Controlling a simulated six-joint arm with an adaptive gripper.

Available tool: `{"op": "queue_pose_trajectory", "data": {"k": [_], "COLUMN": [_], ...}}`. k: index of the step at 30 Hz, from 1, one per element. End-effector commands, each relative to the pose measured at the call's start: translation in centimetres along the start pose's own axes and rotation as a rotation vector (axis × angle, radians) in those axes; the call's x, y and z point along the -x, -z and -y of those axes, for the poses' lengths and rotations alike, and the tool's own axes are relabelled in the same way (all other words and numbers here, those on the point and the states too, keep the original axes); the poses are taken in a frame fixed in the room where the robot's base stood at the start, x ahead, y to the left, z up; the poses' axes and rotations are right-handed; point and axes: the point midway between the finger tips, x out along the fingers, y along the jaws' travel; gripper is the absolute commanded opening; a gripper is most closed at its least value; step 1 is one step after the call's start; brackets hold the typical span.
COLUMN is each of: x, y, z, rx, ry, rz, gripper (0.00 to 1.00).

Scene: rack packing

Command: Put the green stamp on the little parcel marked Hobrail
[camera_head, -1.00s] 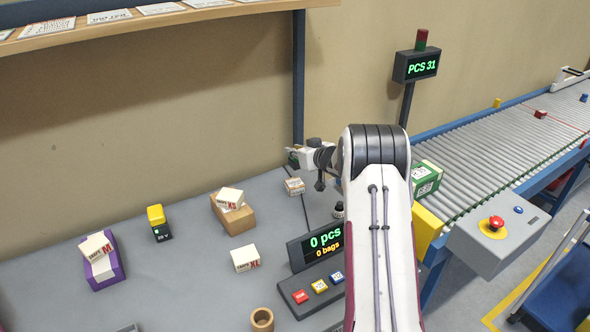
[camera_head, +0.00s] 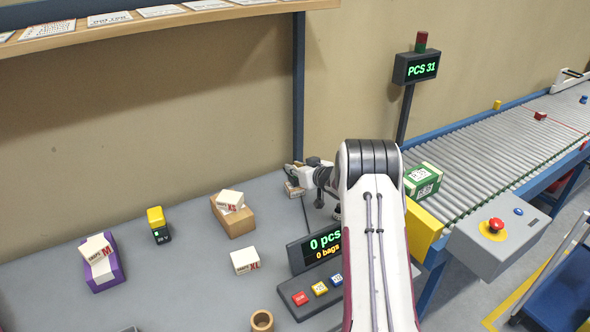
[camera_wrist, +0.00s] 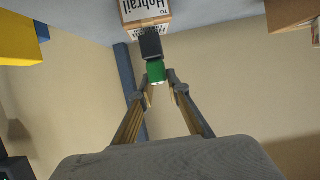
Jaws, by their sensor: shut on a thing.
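The little parcel (camera_wrist: 146,8) marked Hobrail is a light cardboard box with a white label, at the top of the wrist view. In the head view the parcel (camera_head: 293,190) sits on the bench near the blue post, partly covered by my gripper (camera_head: 296,173). In the wrist view my gripper (camera_wrist: 162,86) is shut on the green stamp (camera_wrist: 156,72), whose black part (camera_wrist: 150,44) points at the parcel. The black part overlaps the parcel's near edge in the picture; I cannot tell whether they touch.
Left on the bench stand a yellow-and-black device (camera_head: 157,225), an open brown box (camera_head: 236,222), a purple box (camera_head: 105,277) and a white XL carton (camera_head: 244,260). The counter display (camera_head: 318,250) is close to my arm.

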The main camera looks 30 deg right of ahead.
Motion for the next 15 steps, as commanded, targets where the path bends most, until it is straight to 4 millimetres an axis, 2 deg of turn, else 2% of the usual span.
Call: {"op": "queue_pose_trajectory", "data": {"k": [15], "x": [-0.31], "y": [-0.72], "z": [-0.01], "rx": [0.001], "ry": [0.0], "rz": [-0.001], "gripper": [0.0]}}
